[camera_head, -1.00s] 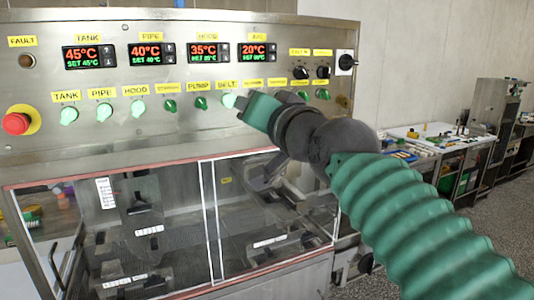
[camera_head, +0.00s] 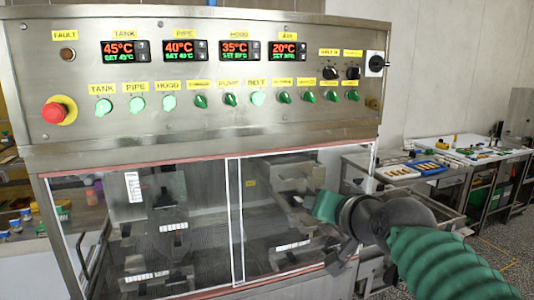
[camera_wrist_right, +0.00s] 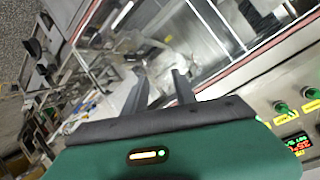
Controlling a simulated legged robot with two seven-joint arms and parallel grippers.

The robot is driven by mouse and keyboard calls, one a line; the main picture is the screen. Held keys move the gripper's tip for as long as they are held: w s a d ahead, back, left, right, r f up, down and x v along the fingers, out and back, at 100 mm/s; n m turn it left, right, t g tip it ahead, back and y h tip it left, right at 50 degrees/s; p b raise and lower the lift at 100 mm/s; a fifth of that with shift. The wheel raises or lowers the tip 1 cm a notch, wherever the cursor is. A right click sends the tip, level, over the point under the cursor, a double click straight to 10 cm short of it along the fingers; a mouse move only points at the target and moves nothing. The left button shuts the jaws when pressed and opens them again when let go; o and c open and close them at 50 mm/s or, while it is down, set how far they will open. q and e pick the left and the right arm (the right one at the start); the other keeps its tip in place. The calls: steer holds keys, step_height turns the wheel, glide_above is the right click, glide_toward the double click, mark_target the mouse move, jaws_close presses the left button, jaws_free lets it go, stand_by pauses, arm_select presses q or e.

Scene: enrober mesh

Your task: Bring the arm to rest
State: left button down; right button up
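My right arm (camera_head: 440,265) in its green ribbed sleeve comes in from the lower right of the head view. My right gripper (camera_head: 342,262) is in front of the glass window, below the control panel, partly hidden by the wrist. In the right wrist view, the two dark fingers of this gripper (camera_wrist_right: 158,90) stand apart with nothing between them. My left gripper is not in view.
The steel control panel (camera_head: 200,134) has lit displays, green knobs and a red stop button (camera_head: 54,113). Below it is the glass window (camera_head: 205,215). A worktable (camera_head: 460,160) with trays and small items stands right.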

steer(key=s+d+f+g+h+p, duration=0.1)
steer(key=d+f+g, duration=0.1)
steer(key=f, duration=0.6)
steer(key=s+d+f+g, duration=0.1)
steer(key=s+f+g, duration=0.1)
steer(key=f, duration=0.6)
steer(key=s+d+f+n+g+p, duration=0.1)
steer(key=s+d+f+g, duration=0.1)
steer(key=s+f, duration=0.8)
steer(key=s+d+f+n+g+h+p, duration=0.1)
steer(key=s+f+g, duration=0.3)
steer(key=s+f, duration=0.6)
step_height(320, 180, down, 3)
steer(key=shift+s+d+r+n+g+h, duration=0.1)
steer(key=shift+s+d+n+g+h, duration=0.3)
steer(key=shift+d, duration=0.45)
steer(key=shift+w+r, duration=0.1)
steer(key=shift+w, duration=0.05)
